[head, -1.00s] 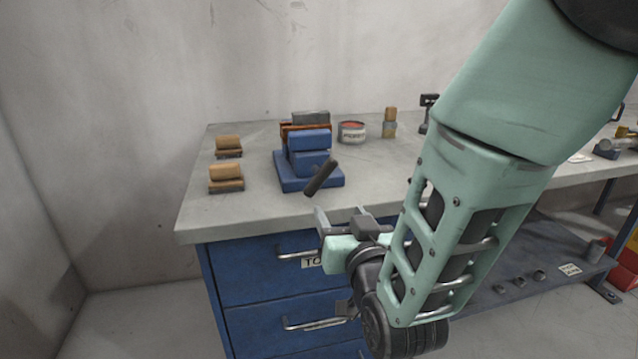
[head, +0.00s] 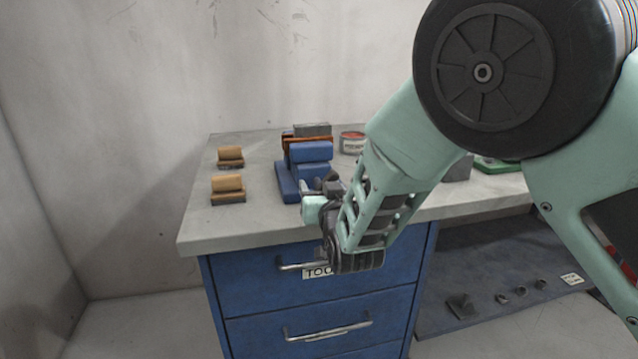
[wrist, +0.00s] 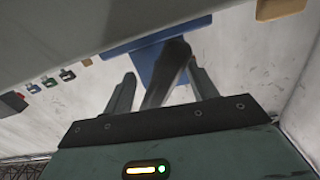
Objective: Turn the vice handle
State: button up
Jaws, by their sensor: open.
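The blue vice (head: 311,152) stands on the grey workbench top; its blue body (wrist: 150,62) also shows in the wrist view. Its dark bar handle (wrist: 172,66) lies between my two fingers in the wrist view, slanting toward the palm. My gripper (head: 318,188) is at the front of the vice in the head view, fingers pointing at it. In the wrist view my gripper (wrist: 162,72) is open, with gaps seen on both sides of the handle. My gripper and arm hide most of the handle in the head view.
Two wooden blocks on dark bases (head: 228,187) sit left of the vice. A paint tin (head: 352,142) stands behind it to the right, partly behind my arm. Blue drawers with metal handles (head: 328,328) are below the bench edge. The bench's left front is clear.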

jog(key=shift+x, duration=1)
